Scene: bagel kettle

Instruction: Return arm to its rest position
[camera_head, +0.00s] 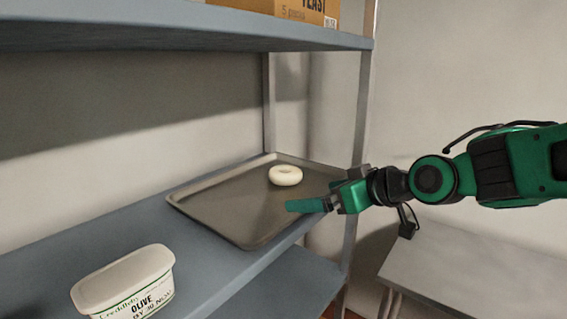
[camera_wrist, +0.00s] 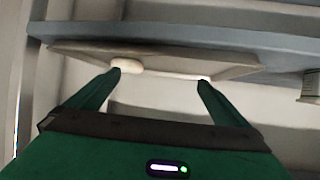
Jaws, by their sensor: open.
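My gripper (camera_head: 300,206) is green and reaches in from the right, over the near right edge of the metal tray (camera_head: 222,206). In the wrist view my gripper (camera_wrist: 160,76) has its two fingers apart with nothing between them. A pale bagel (camera_head: 285,175) lies on the tray towards its back right, beyond the fingertips. The bagel (camera_wrist: 127,64) also shows in the wrist view, near the tip of the left finger. The tray (camera_wrist: 190,60) is seen there nearly edge-on.
The tray rests on a blue-grey shelf (camera_head: 150,228). A white olive tub (camera_head: 125,280) stands at the front left. An upper shelf (camera_head: 170,30) with a yeast box (camera_head: 300,10) overhangs. A shelf post (camera_head: 357,120) stands close behind my gripper. A grey table (camera_head: 460,270) is at the lower right.

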